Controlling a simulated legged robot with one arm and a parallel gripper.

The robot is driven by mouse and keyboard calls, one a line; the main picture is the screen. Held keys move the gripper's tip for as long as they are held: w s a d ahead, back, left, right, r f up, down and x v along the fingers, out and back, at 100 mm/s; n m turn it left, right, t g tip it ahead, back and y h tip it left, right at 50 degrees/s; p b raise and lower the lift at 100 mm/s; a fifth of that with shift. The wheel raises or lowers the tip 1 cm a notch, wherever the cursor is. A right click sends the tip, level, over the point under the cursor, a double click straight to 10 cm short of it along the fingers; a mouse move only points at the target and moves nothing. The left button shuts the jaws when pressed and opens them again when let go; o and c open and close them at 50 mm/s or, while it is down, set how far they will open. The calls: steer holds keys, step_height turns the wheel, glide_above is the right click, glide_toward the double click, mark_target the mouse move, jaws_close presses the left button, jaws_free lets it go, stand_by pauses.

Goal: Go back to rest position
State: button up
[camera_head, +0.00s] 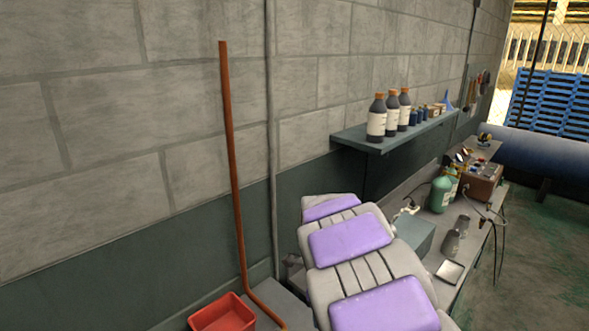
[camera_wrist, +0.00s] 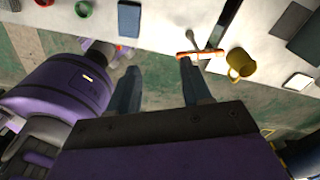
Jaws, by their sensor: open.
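My gripper (camera_wrist: 158,66) shows in the wrist view with its two dark fingers apart and nothing between them. Its fingertips appear near the edge of a light worktop, and I cannot tell how high they are above it. An orange-handled tool (camera_wrist: 200,53) lies by the right finger, and a yellow mug (camera_wrist: 240,63) is to its right. In the head view, my grey and purple arm fills the lower middle, and the gripper itself does not show there.
In the head view, a wall shelf (camera_head: 358,139) holds dark bottles. The workbench below carries a green cylinder (camera_head: 440,194) and a brown box (camera_head: 484,185) with hoses. A red bin (camera_head: 222,314) stands at lower left. The green floor (camera_head: 545,260) at right looks clear.

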steer(key=s+d+r+n+b, duration=0.1)
steer(key=s+d+r+n, duration=0.15)
steer(key=s+n, duration=0.4)
steer(key=s+d+r+n+b, duration=0.1)
steer(key=s+d+n, duration=0.3)
steer(key=s, duration=0.6)
steer(key=s+d+f+n+g+b, duration=0.1)
steer(key=s+f+n, duration=0.2)
steer(key=s+n, duration=0.8)
steer(key=s, duration=0.6)
steer(key=shift+g+y, duration=0.3)
steer(key=shift+w+f+n, duration=0.1)
steer(key=shift+n, duration=0.15)
